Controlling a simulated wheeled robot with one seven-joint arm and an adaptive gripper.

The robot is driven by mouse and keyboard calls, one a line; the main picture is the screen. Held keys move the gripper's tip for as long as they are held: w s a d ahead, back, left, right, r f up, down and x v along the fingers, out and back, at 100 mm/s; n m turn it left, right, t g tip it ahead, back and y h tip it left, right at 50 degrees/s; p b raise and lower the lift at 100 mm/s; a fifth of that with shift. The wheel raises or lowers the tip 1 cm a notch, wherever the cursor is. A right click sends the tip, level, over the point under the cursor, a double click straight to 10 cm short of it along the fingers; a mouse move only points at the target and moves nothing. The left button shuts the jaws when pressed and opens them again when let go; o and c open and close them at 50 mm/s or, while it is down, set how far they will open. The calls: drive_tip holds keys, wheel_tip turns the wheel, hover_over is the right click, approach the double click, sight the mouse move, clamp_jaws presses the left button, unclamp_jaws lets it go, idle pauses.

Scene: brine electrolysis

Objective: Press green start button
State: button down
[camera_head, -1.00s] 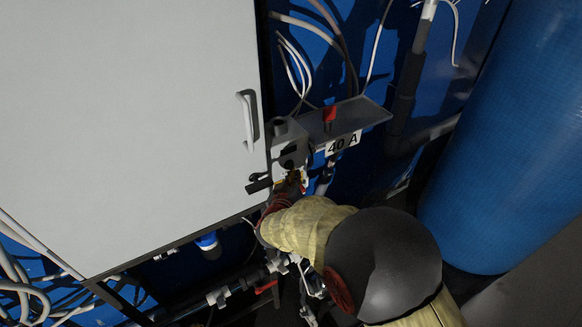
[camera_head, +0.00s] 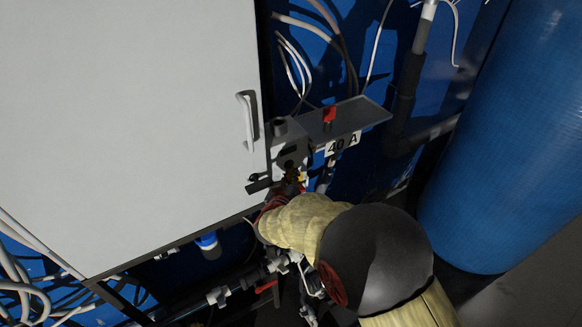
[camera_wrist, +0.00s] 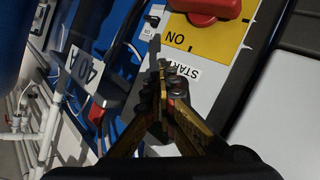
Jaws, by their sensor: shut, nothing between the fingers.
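The white control panel (camera_wrist: 255,108) carries a label reading START (camera_wrist: 187,72), partly covered by my gripper, in the wrist view. The green start button itself cannot be made out; my fingers cover the area beside the label. My gripper (camera_wrist: 163,68) is shut and empty, its fingertips together right at the START label. Whether the tips touch the panel cannot be told. In the head view my gripper (camera_head: 291,178) is small and dark, in front of the panel beside the grey cabinet, and the button is hidden.
A "40 A" sign (camera_head: 343,142) hangs from a small shelf (camera_head: 358,112). A grey cabinet (camera_head: 120,130) stands at left, a blue tank (camera_head: 510,150) at right.

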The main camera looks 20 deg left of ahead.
drive_tip(key=shift+s+d, duration=0.1)
drive_tip(key=shift+d, duration=0.05)
drive_tip(key=shift+s+d, duration=0.55)
drive_tip(key=shift+d, duration=0.05)
drive_tip(key=shift+s+d+p, duration=0.5)
drive_tip(key=shift+s+d, duration=1.1)
drive_tip(key=shift+d, duration=0.3)
